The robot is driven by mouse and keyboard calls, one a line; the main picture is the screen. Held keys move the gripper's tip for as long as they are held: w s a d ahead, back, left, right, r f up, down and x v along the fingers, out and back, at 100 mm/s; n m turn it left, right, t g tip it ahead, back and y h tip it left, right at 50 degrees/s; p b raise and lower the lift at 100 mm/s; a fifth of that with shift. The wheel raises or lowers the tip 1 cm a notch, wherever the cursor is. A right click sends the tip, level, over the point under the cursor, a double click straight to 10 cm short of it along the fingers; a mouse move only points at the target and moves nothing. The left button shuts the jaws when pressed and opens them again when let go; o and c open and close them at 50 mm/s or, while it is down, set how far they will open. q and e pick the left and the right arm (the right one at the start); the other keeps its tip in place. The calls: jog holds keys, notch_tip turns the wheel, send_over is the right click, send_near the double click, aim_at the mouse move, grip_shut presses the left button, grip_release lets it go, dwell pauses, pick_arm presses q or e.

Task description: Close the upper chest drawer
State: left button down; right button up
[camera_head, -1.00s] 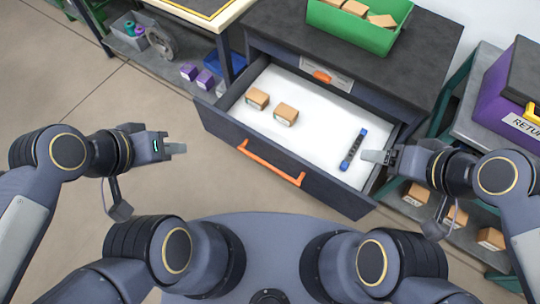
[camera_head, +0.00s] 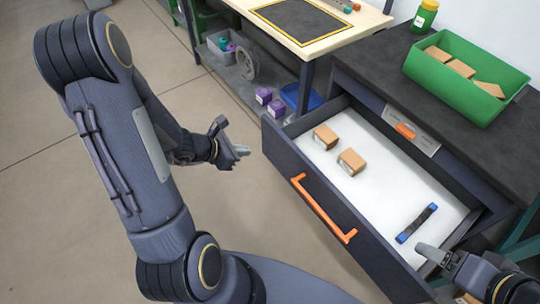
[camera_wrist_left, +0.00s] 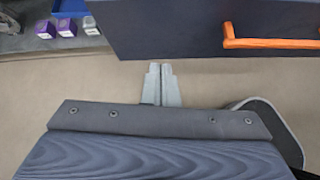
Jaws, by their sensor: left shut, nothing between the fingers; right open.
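The drawer (camera_head: 408,181) of the dark chest (camera_head: 369,41) is pulled out, showing its white floor. Its dark front panel has an orange bar handle (camera_head: 322,208), which also shows in the left wrist view (camera_wrist_left: 270,43). Two small cardboard boxes (camera_head: 326,137) (camera_head: 351,162) and a black and blue bar-shaped item (camera_head: 417,223) lie in the drawer. My left gripper (camera_head: 242,152) is shut and empty, out in front of the drawer's left part, apart from the panel and handle. My right gripper (camera_head: 430,252) is open, over the drawer's near right corner.
A green bin (camera_head: 466,76) with boxes and a green jar (camera_head: 424,16) stand on the chest top. An orange piece beside a label (camera_head: 412,131) is on the chest face above the drawer. A workbench (camera_head: 308,25) with a lower shelf stands left of the chest. The floor before the drawer is clear.

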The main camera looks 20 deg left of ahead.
pick_arm(q)
notch_tip(320, 180, down, 3)
jog(key=a+n, duration=0.1)
send_near(277, 150)
jog(key=shift+y, duration=0.4)
jog(key=x, duration=0.5)
jog(key=shift+s+d+f, duration=0.2)
jog(key=shift+d, duration=0.1)
jog(key=shift+w+d, duration=0.2)
jog(key=shift+w, duration=0.2)
jog(key=shift+w+f, duration=0.1)
